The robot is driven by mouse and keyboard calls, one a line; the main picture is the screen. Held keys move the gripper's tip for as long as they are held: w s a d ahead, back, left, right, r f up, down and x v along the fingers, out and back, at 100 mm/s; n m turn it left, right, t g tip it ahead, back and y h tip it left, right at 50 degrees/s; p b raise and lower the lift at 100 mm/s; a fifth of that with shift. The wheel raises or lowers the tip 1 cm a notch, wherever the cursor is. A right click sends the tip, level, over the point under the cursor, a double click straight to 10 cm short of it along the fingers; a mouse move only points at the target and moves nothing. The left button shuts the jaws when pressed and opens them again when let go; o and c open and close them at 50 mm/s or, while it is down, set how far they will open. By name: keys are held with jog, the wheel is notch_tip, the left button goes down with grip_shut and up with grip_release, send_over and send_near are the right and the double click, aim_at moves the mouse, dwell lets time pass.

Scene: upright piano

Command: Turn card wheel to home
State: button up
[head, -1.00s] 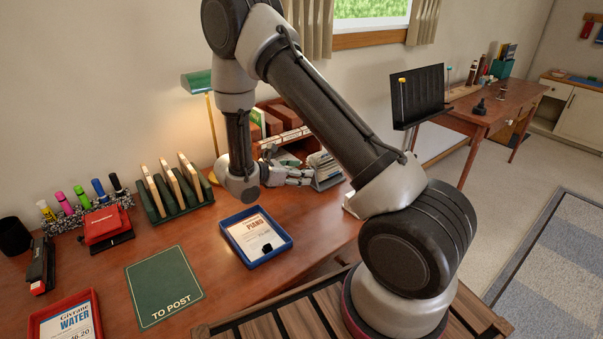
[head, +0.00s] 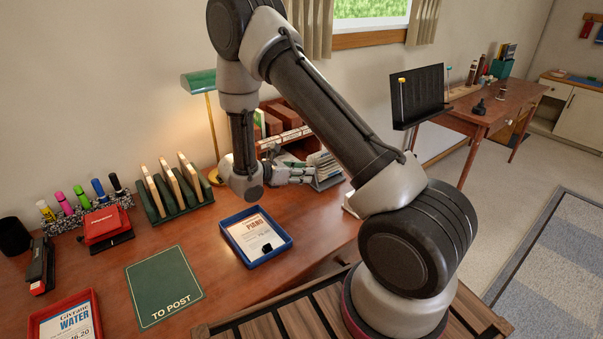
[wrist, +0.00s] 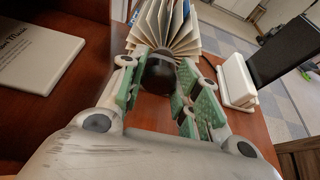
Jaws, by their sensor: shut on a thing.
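The card wheel, a rotary file with fanned cream and blue cards, stands at the back right of the desk in the head view (head: 326,167). Its cards fan out at the top of the wrist view (wrist: 168,22). A round black knob (wrist: 160,77) on its near side sits between my fingers. My gripper (wrist: 161,68), with green pads, is shut on this knob. In the head view my gripper (head: 302,174) reaches the wheel from the left. The wheel's lower part and its home mark cannot be made out.
A white-covered booklet (wrist: 38,55) lies left of my gripper. A white device (wrist: 236,82) stands right of the wheel. In the head view, a blue tray (head: 256,238) with a piano paper and a green mat (head: 163,287) lie nearer.

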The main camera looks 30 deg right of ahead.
jog(key=shift+w+n+g+h, duration=0.15)
jog(key=shift+n+g, duration=0.45)
jog(key=shift+n, duration=0.3)
jog(key=shift+w+n+g+h, duration=0.15)
jog(key=shift+n+g, duration=0.45)
jog(key=shift+n, duration=0.3)
jog(key=shift+s, duration=0.1)
jog(key=o, duration=1)
jog(key=v, duration=1.2)
jog(key=shift+a+f, duration=0.1)
jog(key=shift+f, duration=0.05)
